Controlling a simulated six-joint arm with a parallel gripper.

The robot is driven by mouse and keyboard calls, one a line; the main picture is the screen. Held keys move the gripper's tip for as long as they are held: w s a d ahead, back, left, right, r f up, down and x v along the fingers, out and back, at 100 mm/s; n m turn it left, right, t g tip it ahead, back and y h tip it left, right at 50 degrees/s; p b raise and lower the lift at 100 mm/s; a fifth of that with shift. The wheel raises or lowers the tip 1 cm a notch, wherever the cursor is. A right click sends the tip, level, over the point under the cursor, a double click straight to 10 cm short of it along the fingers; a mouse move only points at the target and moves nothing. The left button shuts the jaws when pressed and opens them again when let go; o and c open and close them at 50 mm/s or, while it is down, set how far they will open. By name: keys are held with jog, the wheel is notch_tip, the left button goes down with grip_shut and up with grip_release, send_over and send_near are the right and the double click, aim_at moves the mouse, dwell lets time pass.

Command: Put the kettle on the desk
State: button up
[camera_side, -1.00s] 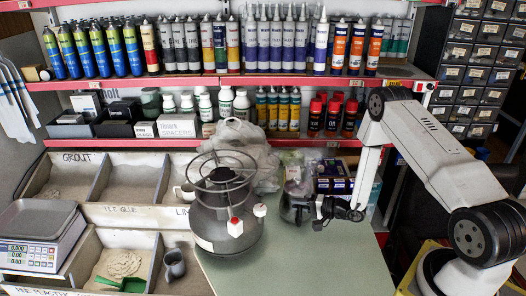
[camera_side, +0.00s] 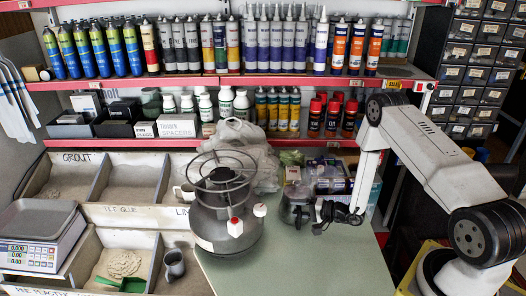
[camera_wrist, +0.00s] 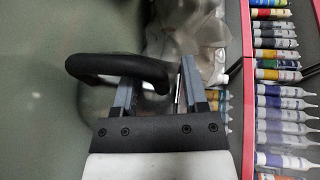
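The kettle (camera_side: 296,207) is a small, dark, partly see-through pot with a black handle. In the side view it is over the green desk top (camera_side: 315,262), right of a large grey caged vessel. I cannot tell whether its base touches the desk. My gripper (camera_side: 318,212) is at the kettle's right side, close against it. In the wrist view, the black curved handle (camera_wrist: 118,66) crosses in front of my gripper (camera_wrist: 160,72). Its two grey fingers are apart, with the handle's end between them; I see no clear grip. The kettle's body is mostly hidden there.
The grey caged vessel (camera_side: 226,215) stands close left of the kettle. A plastic bag (camera_side: 250,160) and boxes (camera_side: 330,178) stand behind. Shelves (camera_side: 240,82) of tubes and bottles line the back. Bins and a scale (camera_side: 38,225) are at left. The front desk area is clear.

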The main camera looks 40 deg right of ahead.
jog(key=shift+r, duration=0.15)
jog(key=v, duration=1.2)
jog(key=shift+r, duration=0.1)
dwell(0.6)
jog(key=s+a+r+n+g+y, duration=0.1)
jog(key=s+a+r+n+g, duration=0.25)
jog(key=a+g, duration=0.35)
jog(key=s+a+r+n+g+y, duration=0.2)
jog(key=a+r+n+g, duration=0.3)
jog(key=a+g, duration=0.25)
notch_tip(320, 180, up, 9)
jog(key=a+n+t+h, duration=0.1)
jog(key=n+t+h, duration=0.1)
jog(key=n+h, duration=0.3)
jog(key=shift+w+a+f+t+h, duration=0.25)
jog(key=shift+w+t+h, duration=0.1)
jog(key=shift+h, duration=1.65)
